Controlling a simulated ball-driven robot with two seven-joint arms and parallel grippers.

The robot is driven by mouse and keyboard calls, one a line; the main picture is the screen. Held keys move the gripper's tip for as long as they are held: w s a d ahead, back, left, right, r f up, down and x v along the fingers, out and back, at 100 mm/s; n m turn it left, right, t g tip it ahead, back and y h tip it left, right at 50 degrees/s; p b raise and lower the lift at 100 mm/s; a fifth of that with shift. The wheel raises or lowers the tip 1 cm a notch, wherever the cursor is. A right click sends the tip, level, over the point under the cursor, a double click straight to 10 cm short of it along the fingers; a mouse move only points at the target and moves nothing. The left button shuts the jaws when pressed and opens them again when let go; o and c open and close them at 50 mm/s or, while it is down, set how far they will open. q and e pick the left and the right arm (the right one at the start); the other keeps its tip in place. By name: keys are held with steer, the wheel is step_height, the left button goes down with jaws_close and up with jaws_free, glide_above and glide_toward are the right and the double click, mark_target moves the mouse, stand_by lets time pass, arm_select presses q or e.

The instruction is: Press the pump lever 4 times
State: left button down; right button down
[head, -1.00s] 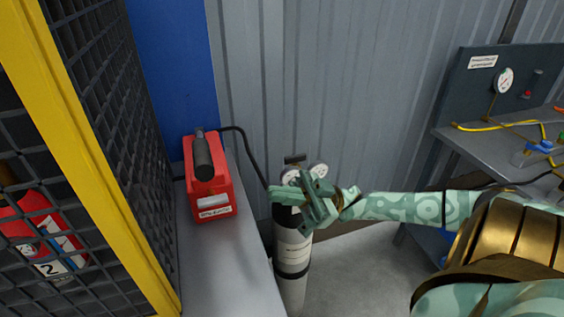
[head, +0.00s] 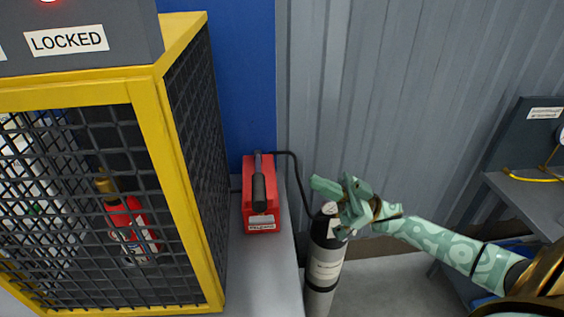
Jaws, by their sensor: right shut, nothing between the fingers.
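The red pump (head: 262,212) stands on a narrow grey bench beside the cage. Its dark lever (head: 259,186) lies along the top, with its grip towards me. A black hose runs from its back down to the right. My right gripper (head: 328,189) is to the right of the pump, apart from the lever, in front of the upper part of a gas cylinder. Its fingers are shut and hold nothing. My left gripper is not in view.
A yellow-framed mesh cage (head: 180,190) with a LOCKED sign (head: 66,40) stands close left of the pump, a red extinguisher (head: 130,225) inside. The grey cylinder (head: 324,262) stands right of the bench (head: 255,275). A workbench (head: 528,195) is at far right.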

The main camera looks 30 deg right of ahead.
mark_target(258, 175)
arm_select(q)
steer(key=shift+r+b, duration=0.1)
steer(key=shift+b, duration=0.45)
arm_select(e)
steer(key=f+m, duration=0.1)
steer(key=w+m+h, duration=0.1)
steer(key=m, duration=0.1)
steer(key=shift+d+f+t, duration=0.2)
steer(key=shift+f+t, duration=0.15)
steer(key=shift+t, duration=0.05)
steer(key=shift+a+r, duration=0.1)
